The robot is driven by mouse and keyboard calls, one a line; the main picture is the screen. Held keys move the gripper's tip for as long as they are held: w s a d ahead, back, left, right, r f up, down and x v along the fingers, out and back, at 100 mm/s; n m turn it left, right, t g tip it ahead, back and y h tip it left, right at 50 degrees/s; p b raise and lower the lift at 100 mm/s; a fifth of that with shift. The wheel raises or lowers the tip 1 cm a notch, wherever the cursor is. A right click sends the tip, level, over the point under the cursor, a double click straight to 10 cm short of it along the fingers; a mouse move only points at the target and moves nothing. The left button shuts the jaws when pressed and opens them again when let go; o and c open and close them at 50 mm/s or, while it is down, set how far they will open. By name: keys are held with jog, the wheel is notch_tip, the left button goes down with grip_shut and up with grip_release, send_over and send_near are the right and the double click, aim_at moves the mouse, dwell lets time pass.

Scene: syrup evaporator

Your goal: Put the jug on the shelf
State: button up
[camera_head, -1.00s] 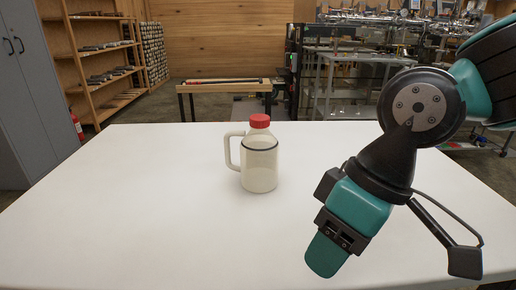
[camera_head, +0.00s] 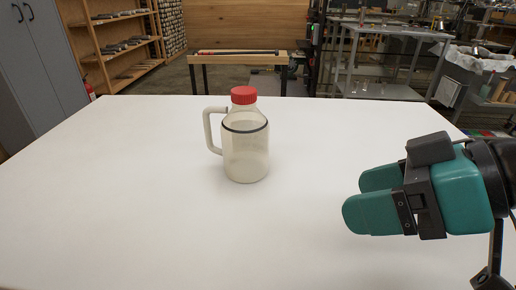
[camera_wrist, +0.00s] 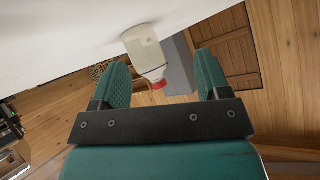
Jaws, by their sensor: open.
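The jug (camera_head: 245,150) is translucent white with a red cap, a dark band near its top and a handle on its left. It stands upright on the white table. My gripper (camera_head: 362,197) is at the right of the head view, above the table, pointing left towards the jug but apart from it. Its two teal fingers are open with nothing between them. In the wrist view the jug (camera_wrist: 145,52) appears beyond the open fingers (camera_wrist: 160,85), with the picture tilted and its handle not visible.
The white table (camera_head: 110,190) is otherwise clear. Behind it stand wooden shelves (camera_head: 112,45) at the back left, a grey cabinet (camera_head: 38,70) at far left, a low wooden bench (camera_head: 238,58) and a metal rack (camera_head: 385,90) at the back right.

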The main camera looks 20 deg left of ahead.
jog(key=w+a+r+n+t+y+b, duration=0.1)
jog(key=w+a+r+t+y, duration=0.1)
jog(key=w+a+r+y, duration=0.15)
jog(key=t+y+p, duration=0.2)
jog(key=y+p, duration=0.1)
jog(key=p, duration=0.5)
send_near(237, 88)
jog(key=shift+h, duration=0.25)
jog(key=x, duration=0.4)
jog(key=shift+s+a+r, duration=0.15)
jog(key=shift+s, duration=0.1)
jog(key=p+x, duration=0.3)
jog(key=x, duration=0.1)
jog(key=shift+w+a, duration=0.25)
jog(key=shift+a, duration=0.05)
jog(key=shift+w+a+f+t, duration=0.25)
jog(key=shift+a+f+t, duration=0.05)
jog(key=shift+a, duration=0.2)
grip_shut()
